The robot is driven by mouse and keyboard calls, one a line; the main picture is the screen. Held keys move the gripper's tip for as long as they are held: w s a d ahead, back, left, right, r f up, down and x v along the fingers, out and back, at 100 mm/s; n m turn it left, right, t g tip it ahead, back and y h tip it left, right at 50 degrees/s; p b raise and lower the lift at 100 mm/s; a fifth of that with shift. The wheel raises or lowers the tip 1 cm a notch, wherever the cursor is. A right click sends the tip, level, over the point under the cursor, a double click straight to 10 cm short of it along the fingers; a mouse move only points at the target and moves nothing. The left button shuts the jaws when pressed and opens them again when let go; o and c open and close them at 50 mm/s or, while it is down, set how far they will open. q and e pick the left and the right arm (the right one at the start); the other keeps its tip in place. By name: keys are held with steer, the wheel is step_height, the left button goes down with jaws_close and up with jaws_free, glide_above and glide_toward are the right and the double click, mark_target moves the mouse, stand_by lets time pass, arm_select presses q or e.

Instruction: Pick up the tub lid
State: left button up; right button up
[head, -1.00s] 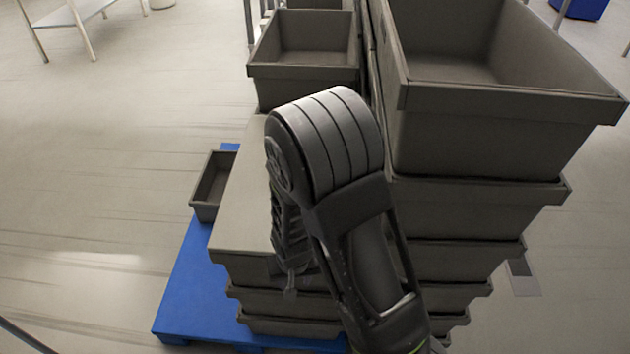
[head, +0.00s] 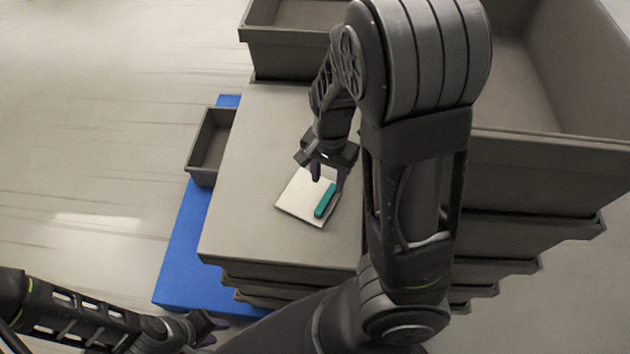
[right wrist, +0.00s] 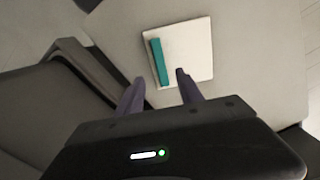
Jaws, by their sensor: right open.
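The tub lid (head: 299,198) is a flat white square with a raised teal handle bar (head: 325,201). It lies flat on the grey top of a stack of crates (head: 270,130). My right gripper (head: 328,181) is open and empty, just over the far edge of the lid in the head view. Its fingertips (right wrist: 160,77) straddle the line of the bar in the wrist view. My left gripper (head: 203,330) is low at the left; its jaws are unclear.
A taller stack of grey crates (head: 550,185) stands close on the right of my right arm. Another open grey bin (head: 285,48) is behind the lid. A small grey tub (head: 200,165) is at the left over a blue pallet (head: 180,260). The crate top around the lid is clear.

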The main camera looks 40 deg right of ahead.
mark_target(326, 198)
steer(key=shift+s+a+r, duration=0.1)
steer(key=shift+s+a, duration=0.05)
steer(key=shift+a, duration=0.05)
step_height(326, 198, down, 2)
steer(key=shift+d+b, duration=0.15)
steer(key=shift+b, duration=0.45)
steer(key=shift+f, duration=0.4)
steer(key=f+b, duration=0.2)
steer(key=f, duration=0.3)
steer(key=shift+w+f+b, duration=0.1)
steer(key=shift+w+b, duration=0.1)
steer(key=shift+b, duration=0.1)
jaws_close()
